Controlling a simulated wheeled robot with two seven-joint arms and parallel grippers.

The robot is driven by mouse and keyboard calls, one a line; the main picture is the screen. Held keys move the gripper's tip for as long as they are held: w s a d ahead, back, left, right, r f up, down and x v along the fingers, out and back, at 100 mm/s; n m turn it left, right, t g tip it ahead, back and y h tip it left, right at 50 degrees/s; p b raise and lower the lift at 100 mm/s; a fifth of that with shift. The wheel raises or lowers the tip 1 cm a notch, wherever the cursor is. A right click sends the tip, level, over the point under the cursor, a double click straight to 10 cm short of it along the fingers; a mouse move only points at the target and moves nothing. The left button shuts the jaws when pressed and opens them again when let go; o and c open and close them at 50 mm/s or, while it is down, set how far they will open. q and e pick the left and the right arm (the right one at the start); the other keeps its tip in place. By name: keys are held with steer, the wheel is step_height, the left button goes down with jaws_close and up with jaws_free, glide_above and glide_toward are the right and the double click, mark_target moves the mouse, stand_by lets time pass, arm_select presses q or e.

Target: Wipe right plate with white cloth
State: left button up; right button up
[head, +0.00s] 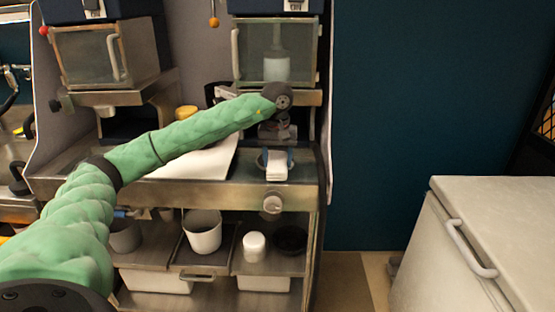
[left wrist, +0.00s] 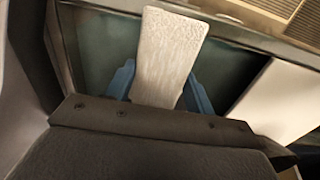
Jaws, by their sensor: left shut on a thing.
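My left gripper (head: 276,158) reaches in from the left to the right-hand machine, with blue fingers shut on a folded white cloth (head: 277,171). In the left wrist view the cloth (left wrist: 168,58) stands out between the two blue fingers of the gripper (left wrist: 158,88). Behind it is a dark teal, smooth surface (left wrist: 90,42) with a metal border, which may be the right plate. In the head view my arm and the cloth hide most of that spot, so I cannot tell whether the cloth touches it. My right gripper is not in view.
A white board or sheet (head: 205,162) lies on the counter left of the cloth. The machine's glass-fronted box (head: 250,50) hangs above. A round knob (head: 272,204) is on the counter front. Shelves below hold a white pot (head: 202,232) and a white jar (head: 254,246). A white chest (head: 500,215) stands at right.

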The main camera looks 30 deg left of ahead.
arm_select(q)
steer(key=shift+r, duration=1.35)
steer(key=s+d+r, duration=0.2)
steer(key=s+d, duration=0.2)
steer(key=s, duration=0.3)
steer(key=shift+s+d+b, duration=0.35)
stand_by(0.4)
